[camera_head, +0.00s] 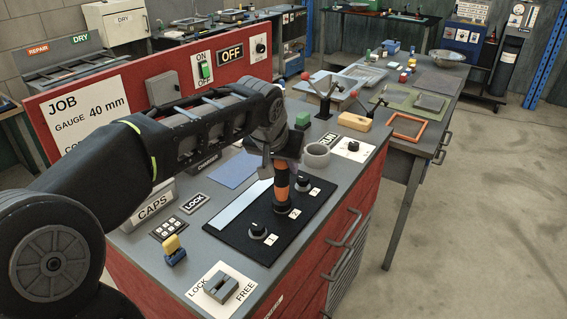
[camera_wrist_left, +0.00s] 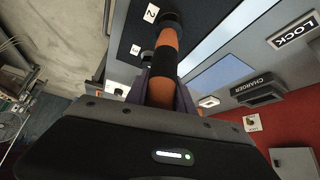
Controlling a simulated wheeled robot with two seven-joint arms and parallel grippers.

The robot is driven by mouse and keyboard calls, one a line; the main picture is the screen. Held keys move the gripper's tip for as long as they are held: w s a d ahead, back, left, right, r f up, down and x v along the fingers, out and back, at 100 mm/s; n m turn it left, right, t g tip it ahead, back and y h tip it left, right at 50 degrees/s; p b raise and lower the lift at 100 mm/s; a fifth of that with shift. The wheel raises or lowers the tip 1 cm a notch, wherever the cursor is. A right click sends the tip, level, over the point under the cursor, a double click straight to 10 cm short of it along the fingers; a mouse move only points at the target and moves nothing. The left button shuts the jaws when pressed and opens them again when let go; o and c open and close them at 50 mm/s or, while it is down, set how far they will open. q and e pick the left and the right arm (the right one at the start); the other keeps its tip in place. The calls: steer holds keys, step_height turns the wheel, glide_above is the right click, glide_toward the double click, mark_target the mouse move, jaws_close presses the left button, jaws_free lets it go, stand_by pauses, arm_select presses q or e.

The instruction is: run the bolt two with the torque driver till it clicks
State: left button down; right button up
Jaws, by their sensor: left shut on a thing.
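The torque driver, orange with black bands, stands upright in the head view (camera_head: 283,190). Its foot is over the bolt position marked 2 on the black mat (camera_head: 243,250); the bolt there is hidden beneath it. My left gripper (camera_head: 284,168) is shut around the driver's upper part. In the left wrist view the driver (camera_wrist_left: 163,67) runs between the fingers of my left gripper (camera_wrist_left: 163,95) towards the label 2 (camera_wrist_left: 150,13). Bolt one (camera_head: 258,230) and bolt three (camera_head: 302,180) stand on the mat on either side. My right gripper is not in view.
A grey ring-shaped cup (camera_head: 317,155) stands close behind the driver. A CAPS block (camera_head: 152,205), a LOCK plate (camera_head: 194,203) and a LOCK/FREE switch (camera_head: 220,287) are on the bench. A red panel (camera_head: 95,105) rises behind my left arm.

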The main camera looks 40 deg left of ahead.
arm_select(q)
steer(key=shift+d+f, duration=0.1)
steer(key=shift+f, duration=0.1)
stand_by(0.5)
steer(key=shift+w+r+p, duration=0.1)
steer(key=shift+r+p, duration=0.5)
steer(key=shift+r, duration=0.1)
steer(key=shift+r+p, duration=1.3)
steer(key=shift+r, duration=0.65)
